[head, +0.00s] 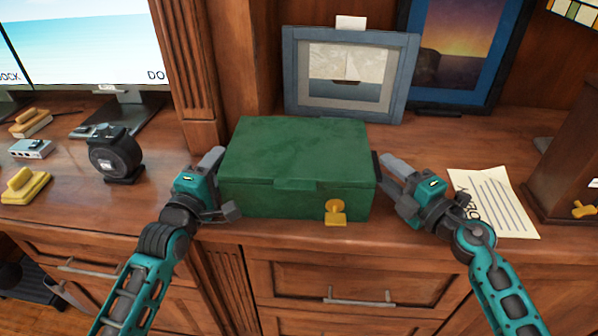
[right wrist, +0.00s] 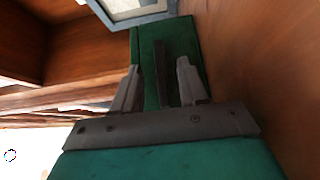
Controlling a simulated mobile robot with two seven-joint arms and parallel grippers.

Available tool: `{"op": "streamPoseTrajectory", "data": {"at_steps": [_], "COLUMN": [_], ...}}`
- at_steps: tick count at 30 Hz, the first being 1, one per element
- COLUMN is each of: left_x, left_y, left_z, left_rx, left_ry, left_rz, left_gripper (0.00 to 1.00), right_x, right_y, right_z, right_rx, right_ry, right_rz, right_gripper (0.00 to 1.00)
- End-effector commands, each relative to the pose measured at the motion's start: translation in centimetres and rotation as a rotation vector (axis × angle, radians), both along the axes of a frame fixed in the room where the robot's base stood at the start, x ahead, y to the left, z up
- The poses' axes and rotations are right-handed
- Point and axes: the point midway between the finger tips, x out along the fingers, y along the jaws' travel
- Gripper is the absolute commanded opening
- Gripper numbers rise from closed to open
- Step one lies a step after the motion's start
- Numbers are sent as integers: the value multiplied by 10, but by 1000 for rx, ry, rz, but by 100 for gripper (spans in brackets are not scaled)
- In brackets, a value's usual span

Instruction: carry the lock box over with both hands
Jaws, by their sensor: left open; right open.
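The green lock box (head: 293,165) sits closed on the wooden desk, with a yellow key-like piece (head: 335,212) at its front. My left gripper (head: 221,185) is open at the box's left side; any handle there is hidden. My right gripper (head: 388,176) is open at the right side, by a dark handle (head: 376,168). In the right wrist view, my right gripper's fingers (right wrist: 158,88) stand apart with the dark handle (right wrist: 161,70) between them, against the green side of the box (right wrist: 148,45). I cannot tell whether they touch it.
A blue-framed picture (head: 300,75) stands close behind the box. A paper sheet (head: 497,200) lies to the right, near a wooden case (head: 570,160). Bare desk shows right of the box.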

Motion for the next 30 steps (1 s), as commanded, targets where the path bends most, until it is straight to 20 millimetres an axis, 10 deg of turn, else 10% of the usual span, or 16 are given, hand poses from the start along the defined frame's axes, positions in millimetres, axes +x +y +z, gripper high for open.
{"op": "streamPoseTrajectory", "data": {"at_steps": [18, 30], "left_x": [26, 26], "left_y": [-5, -5], "left_z": [0, 0], "left_rx": [0, 1], "left_ry": [0, 0], "left_rz": [0, 0], "left_gripper": [43, 4], "right_x": [22, 21], "right_y": [16, 15], "right_z": [0, 0], "right_rx": [-1, -1], "right_ry": [1, 1], "right_rz": [1, 1], "right_gripper": [43, 4]}}
